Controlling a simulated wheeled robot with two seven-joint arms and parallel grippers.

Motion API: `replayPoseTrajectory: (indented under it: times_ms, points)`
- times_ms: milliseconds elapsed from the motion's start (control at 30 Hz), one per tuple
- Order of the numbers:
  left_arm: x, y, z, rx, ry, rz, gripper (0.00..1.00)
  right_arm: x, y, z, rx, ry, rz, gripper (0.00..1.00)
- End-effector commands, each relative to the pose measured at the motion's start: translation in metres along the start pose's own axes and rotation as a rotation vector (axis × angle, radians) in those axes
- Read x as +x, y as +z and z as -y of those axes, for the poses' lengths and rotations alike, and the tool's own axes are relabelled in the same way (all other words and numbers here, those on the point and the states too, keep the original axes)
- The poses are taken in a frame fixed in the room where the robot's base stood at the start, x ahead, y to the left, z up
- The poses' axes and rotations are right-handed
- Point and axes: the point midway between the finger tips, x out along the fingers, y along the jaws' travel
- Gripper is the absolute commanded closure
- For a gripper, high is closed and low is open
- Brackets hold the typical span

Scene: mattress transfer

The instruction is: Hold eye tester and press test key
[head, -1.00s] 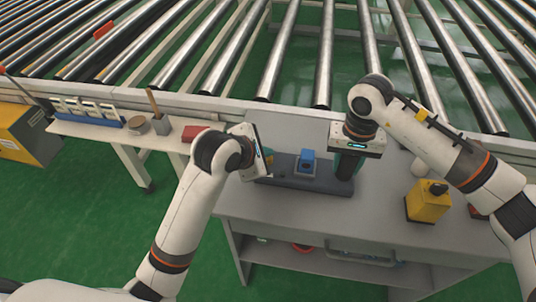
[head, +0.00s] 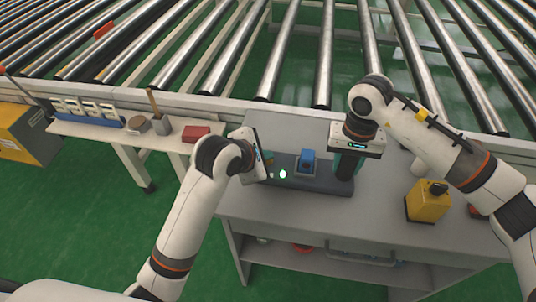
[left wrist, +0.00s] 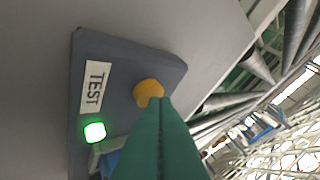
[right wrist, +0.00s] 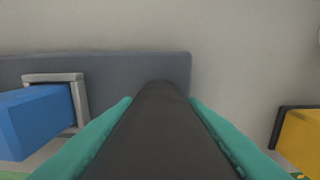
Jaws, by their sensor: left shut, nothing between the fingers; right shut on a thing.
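The eye tester (head: 325,183) is a dark grey base on the grey table, with a lit green lamp (head: 283,174) and a small blue block (head: 307,157) in a grey frame. In the left wrist view a TEST label (left wrist: 95,88) and a round yellow key (left wrist: 148,92) show on the base. My left gripper (left wrist: 160,105) is shut and empty, its green fingertips at the key's edge, seeming to touch it. My right gripper (right wrist: 160,110) is shut on the tester's black upright handle (right wrist: 158,130), at the base's right end. The handle's lower part is partly hidden.
A yellow box with a black knob (head: 428,203) stands on the table to the right. A red block (head: 196,133) lies on the side table at left. The roller conveyor (head: 270,50) runs behind. The table front is clear.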

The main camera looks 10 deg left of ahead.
Motion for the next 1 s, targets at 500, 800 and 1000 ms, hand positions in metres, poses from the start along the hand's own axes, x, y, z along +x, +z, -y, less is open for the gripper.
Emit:
replayPoseTrajectory:
  times_ms: [500, 800, 1000]
  points:
    - [-0.007, -0.005, 0.005, 0.0, 0.0, 0.001, 1.0, -0.002, 0.001, -0.001, -0.001, 0.005, 0.004, 1.0]
    - [-0.018, -0.013, 0.013, 0.0, 0.001, 0.001, 1.0, -0.002, 0.001, -0.001, 0.0, 0.004, 0.003, 1.0]
    - [-0.018, -0.013, 0.013, 0.0, 0.001, 0.001, 1.0, -0.002, 0.001, -0.001, 0.0, 0.003, 0.003, 1.0]
